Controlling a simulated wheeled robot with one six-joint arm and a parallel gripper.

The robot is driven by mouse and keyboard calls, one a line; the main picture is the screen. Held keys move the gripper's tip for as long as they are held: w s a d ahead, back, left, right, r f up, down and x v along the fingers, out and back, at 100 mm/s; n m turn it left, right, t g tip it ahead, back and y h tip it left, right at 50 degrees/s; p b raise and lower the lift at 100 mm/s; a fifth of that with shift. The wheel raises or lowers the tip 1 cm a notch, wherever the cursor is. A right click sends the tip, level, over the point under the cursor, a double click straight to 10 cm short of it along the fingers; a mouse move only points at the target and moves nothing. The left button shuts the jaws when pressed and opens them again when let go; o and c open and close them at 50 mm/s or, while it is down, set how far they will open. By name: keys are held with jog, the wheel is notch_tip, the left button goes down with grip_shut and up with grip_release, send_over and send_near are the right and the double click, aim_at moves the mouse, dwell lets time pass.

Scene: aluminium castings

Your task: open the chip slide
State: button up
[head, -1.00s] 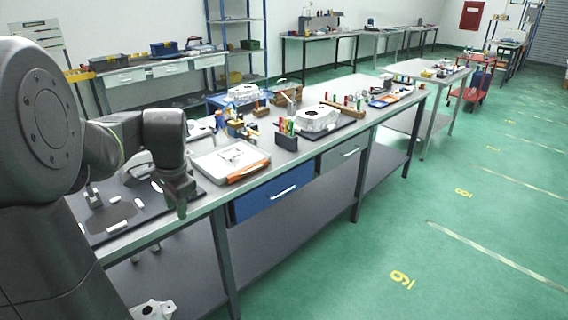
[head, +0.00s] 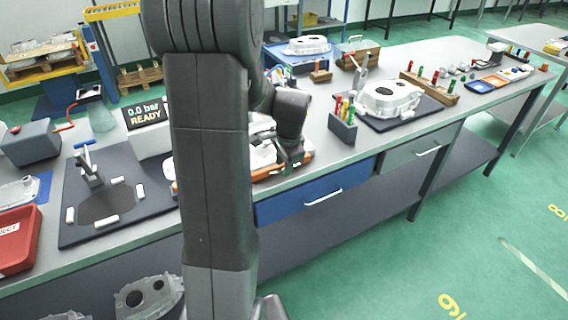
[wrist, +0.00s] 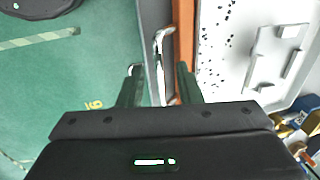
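Nothing in view is labelled as the chip slide. Two drawers sit under the bench top in the head view: a blue drawer (head: 290,206) with a metal bar handle (head: 323,196), and a grey drawer (head: 405,158) to its right. Both look closed. My gripper (head: 292,160) points down over the bench's front edge, above and left of the blue drawer's handle. In the wrist view my gripper (wrist: 157,88) is open, and a metal handle (wrist: 160,62) shows between its fingers. They do not visibly grip it; the depth between them is unclear.
An orange-edged white tray (wrist: 222,50) lies on the bench close beside the fingers. A pen holder (head: 342,128) and a white casting (head: 390,98) stand further right. The green floor (head: 400,255) before the bench is clear.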

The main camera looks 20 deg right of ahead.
jog(key=shift+a+f, duration=0.1)
grip_shut()
jog(key=s, duration=0.6)
jog(key=shift+s+d+b, duration=0.3)
jog(key=shift+s, duration=0.05)
grip_release()
notch_tip(320, 180, up, 14)
jog(key=s, duration=0.2)
jog(key=shift+s+f, duration=0.25)
jog(key=shift+s, duration=0.1)
